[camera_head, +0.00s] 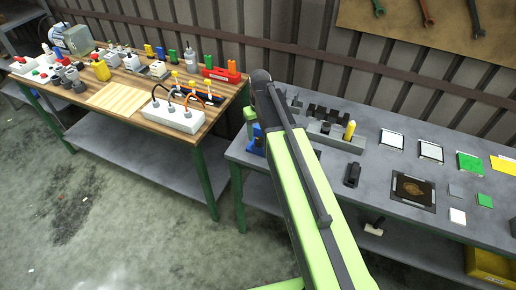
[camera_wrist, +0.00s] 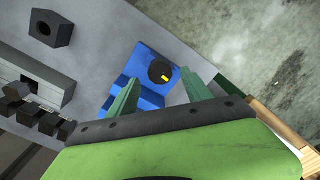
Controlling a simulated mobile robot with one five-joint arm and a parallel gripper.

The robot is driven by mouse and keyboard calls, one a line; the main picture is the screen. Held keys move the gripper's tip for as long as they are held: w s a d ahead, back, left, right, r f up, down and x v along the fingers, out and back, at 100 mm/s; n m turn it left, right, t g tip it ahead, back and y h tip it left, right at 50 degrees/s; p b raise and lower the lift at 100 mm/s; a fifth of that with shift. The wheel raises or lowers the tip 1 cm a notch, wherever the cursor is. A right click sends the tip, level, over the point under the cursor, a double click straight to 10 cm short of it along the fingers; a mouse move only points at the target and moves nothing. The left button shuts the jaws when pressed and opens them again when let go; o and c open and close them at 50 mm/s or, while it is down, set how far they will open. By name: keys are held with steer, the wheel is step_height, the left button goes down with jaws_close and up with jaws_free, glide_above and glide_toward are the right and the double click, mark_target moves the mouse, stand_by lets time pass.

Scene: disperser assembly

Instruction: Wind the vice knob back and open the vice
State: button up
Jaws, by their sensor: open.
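The blue vice (camera_wrist: 135,85) stands on the grey bench, near its edge, in the wrist view. Its round dark knob (camera_wrist: 161,71) carries a yellow mark and faces the camera. My gripper (camera_wrist: 164,83) is open, with one teal finger on each side of the knob in the picture. I see no contact, and the gap in depth to the knob is hard to judge. In the head view a bit of the blue vice (camera_head: 258,140) shows at the bench's left end, left of my arm, which hides the rest. How far the vice jaws stand apart cannot be told.
A grey holder (camera_wrist: 38,83) with dark blocks lies left of the vice in the wrist view, with a black block (camera_wrist: 50,28) above it. The grey bench (camera_head: 375,170) carries flat plates to the right. A wooden table (camera_head: 215,118) stands to the left.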

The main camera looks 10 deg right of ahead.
mark_target(259, 139)
step_height(259, 139, down, 4)
steer(key=shift+r+b, duration=0.15)
steer(key=shift+b, duration=0.95)
steer(key=shift+r, duration=0.1)
steer(key=shift+c, duration=0.5)
steer(key=c, duration=1.2)
steer(key=shift+a, duration=0.2)
jaws_close()
steer(key=shift+d+n, duration=0.15)
steer(key=shift+n, duration=0.15)
